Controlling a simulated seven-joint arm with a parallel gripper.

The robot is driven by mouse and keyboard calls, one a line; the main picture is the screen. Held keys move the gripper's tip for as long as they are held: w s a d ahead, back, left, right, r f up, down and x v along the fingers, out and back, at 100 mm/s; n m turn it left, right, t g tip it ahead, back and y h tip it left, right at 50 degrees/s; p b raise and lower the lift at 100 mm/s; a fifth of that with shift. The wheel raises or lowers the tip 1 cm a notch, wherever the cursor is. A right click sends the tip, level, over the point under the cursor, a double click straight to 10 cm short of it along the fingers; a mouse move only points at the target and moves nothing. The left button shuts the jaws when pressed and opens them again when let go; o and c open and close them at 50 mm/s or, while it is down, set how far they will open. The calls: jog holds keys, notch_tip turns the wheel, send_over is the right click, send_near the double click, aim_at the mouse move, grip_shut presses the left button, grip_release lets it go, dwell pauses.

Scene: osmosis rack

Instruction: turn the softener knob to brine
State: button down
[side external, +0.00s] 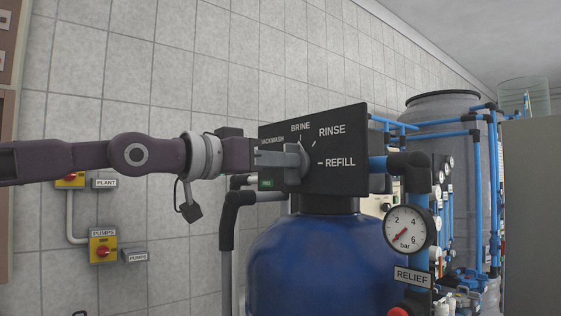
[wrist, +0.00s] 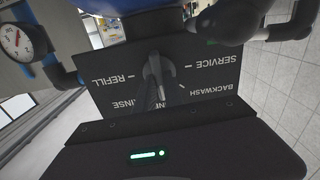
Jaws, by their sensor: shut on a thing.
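The softener knob (side external: 298,163) is a grey round knob on the front of the black control panel (side external: 345,135). The panel bears the labels BACKWASH, BRINE, RINSE and REFILL in the side view, and SERVICE also shows in the wrist view. My gripper (side external: 286,159) reaches in from the left, its fingers shut on the knob. In the wrist view the panel is upside down, and the fingers and the knob (wrist: 153,68) overlap near its middle. The fingers cover part of the knob, so I cannot tell exactly which mark it points to.
The panel sits on a blue tank (side external: 305,262). A pressure gauge (side external: 409,227) and a dark pipe elbow (side external: 408,168) stand close on the right, above a RELIEF label (side external: 412,276). Pump switches (side external: 103,249) are on the tiled wall at left.

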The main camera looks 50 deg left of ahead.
jog(key=shift+f+m, duration=0.1)
jog(key=shift+m, duration=0.2)
jog(key=c, duration=1.4)
grip_release()
jog(key=shift+c, duration=0.2)
jog(key=s, duration=0.7)
